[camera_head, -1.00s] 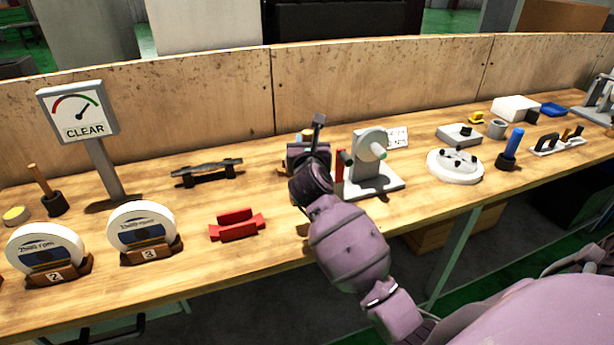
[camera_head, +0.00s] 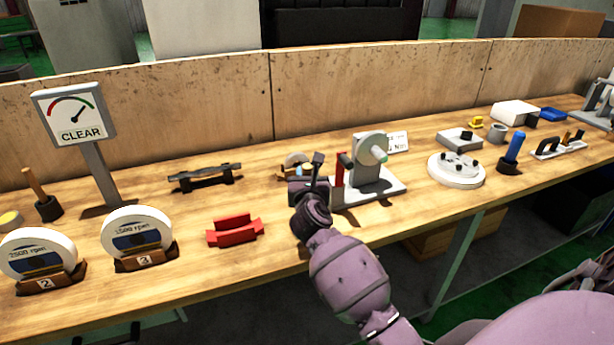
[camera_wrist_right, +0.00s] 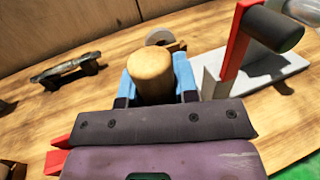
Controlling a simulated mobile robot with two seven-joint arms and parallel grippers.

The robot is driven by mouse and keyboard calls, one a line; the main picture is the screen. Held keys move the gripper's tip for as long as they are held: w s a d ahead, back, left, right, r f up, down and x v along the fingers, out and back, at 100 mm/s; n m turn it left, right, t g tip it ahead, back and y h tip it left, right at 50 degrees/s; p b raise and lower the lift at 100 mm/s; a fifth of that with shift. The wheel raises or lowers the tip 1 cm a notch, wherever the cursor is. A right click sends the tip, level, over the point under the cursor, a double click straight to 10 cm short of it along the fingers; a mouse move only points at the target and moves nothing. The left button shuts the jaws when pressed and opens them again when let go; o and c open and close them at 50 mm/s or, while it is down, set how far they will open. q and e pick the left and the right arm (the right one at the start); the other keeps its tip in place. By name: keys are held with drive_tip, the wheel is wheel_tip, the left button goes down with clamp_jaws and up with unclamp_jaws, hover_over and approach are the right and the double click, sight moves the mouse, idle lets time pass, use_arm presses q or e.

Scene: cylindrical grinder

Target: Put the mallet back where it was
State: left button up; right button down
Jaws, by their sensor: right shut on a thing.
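My right gripper (camera_head: 306,186) is over the middle of the bench, just left of the grey stand with the red post. In the right wrist view its blue fingers (camera_wrist_right: 185,76) are shut on a tan wooden cylinder (camera_wrist_right: 152,72), which appears to be part of the mallet and points up between them. The rest of the mallet is hidden behind the gripper body, so I cannot tell whether it touches the bench. My left gripper is not in view.
The grey stand (camera_head: 372,170) with its red post (camera_head: 340,178) is close on the right. A small grey disc (camera_head: 297,160) is just behind. A red cradle (camera_head: 235,230) and a dark bar on supports (camera_head: 205,176) are left. Bare wood lies between the cradle and gripper.

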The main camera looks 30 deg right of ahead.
drive_tip(key=shift+f, duration=0.2)
drive_tip(key=c, duration=0.9)
unclamp_jaws()
drive_tip(key=s+a+f+n+t+y, duration=0.15)
drive_tip(key=s+a+n, duration=0.25)
drive_tip(key=s+n, duration=0.4)
drive_tip(key=s+a+f+n+t+y, duration=0.1)
drive_tip(key=s+a+n+t+y, duration=0.15)
drive_tip(key=s+a+n, duration=0.4)
drive_tip(key=s+f+n+g+y, duration=0.1)
drive_tip(key=s+f+n+g, duration=0.1)
drive_tip(key=s+f+n, duration=0.3)
drive_tip(key=s+f+n+g+y, duration=0.2)
drive_tip(key=s+f+n, duration=0.3)
drive_tip(key=f+n, duration=0.4)
drive_tip(key=s+f+n+g+y, duration=0.2)
drive_tip(key=s+f+n+g, duration=0.2)
drive_tip(key=n, duration=1)
drive_tip(key=shift+s+f+n, duration=0.2)
drive_tip(key=shift+s+f, duration=0.35)
drive_tip(key=shift+f, duration=0.2)
drive_tip(key=shift+s+f+n, duration=0.15)
drive_tip(key=shift+s+f, duration=0.35)
drive_tip(key=shift+f, duration=0.2)
